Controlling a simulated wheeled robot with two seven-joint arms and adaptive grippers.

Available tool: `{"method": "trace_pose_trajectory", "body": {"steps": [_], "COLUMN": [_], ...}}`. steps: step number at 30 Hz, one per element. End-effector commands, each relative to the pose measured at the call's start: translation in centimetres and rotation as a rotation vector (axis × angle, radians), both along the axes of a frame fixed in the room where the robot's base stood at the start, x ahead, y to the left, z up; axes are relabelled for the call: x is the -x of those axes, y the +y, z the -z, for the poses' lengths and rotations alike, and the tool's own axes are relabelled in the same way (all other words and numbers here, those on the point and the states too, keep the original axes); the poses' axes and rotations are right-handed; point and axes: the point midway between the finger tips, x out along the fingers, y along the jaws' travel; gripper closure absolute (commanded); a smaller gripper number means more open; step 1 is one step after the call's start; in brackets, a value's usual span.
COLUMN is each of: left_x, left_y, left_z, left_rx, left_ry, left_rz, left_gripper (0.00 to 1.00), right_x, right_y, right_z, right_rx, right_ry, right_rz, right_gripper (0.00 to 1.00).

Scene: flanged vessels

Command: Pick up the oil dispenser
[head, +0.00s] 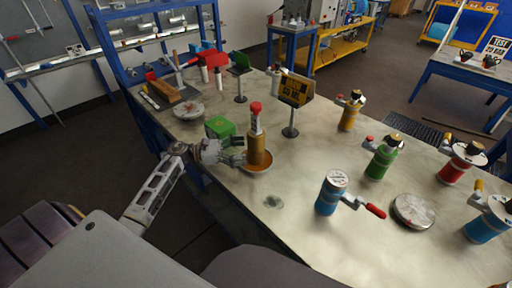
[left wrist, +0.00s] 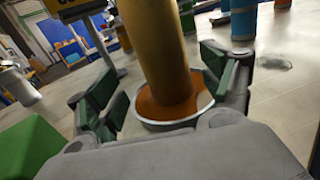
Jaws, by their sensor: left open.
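The oil dispenser (head: 257,150) appears to be the tall amber bottle with a red top. It stands upright in a shallow dish (head: 262,170) with an orange-brown inside, near the table's left edge. My left gripper (head: 241,151) is open beside it, coming from the left. In the left wrist view, the amber body of the dispenser (left wrist: 158,50) rises between the two spread fingers, with gaps visible at both sides. Its top is cut off in that view. My right gripper is not in view.
A green box (head: 220,127) stands just behind my left gripper. A sign on a stand (head: 296,92) is behind the dispenser. A blue vessel with a red-handled crank (head: 332,192) and several similar vessels stand to the right. The table front near a small clear disc (head: 273,202) is mostly free.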

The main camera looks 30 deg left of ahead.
Motion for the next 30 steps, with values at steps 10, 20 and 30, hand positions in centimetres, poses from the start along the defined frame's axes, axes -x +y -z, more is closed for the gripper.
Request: {"method": "trace_pose_trajectory", "body": {"steps": [10, 20, 30], "left_x": [-0.4, -0.8, -2.4], "left_y": [-0.7, -1.6, -4.8], "left_z": [0.0, -0.1, -0.1], "left_rx": [0.0, 0.002, 0.001], "left_ry": [0.0, -0.001, -0.001], "left_rz": [-0.001, 0.0, -0.001], "left_gripper": [0.19, 0.19, 0.19], "right_x": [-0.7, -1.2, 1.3], "right_y": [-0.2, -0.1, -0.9], "right_z": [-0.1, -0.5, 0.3], "right_rx": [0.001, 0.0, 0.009], "right_ry": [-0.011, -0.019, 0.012], "right_rz": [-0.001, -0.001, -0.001], "right_gripper": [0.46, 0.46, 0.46]}}
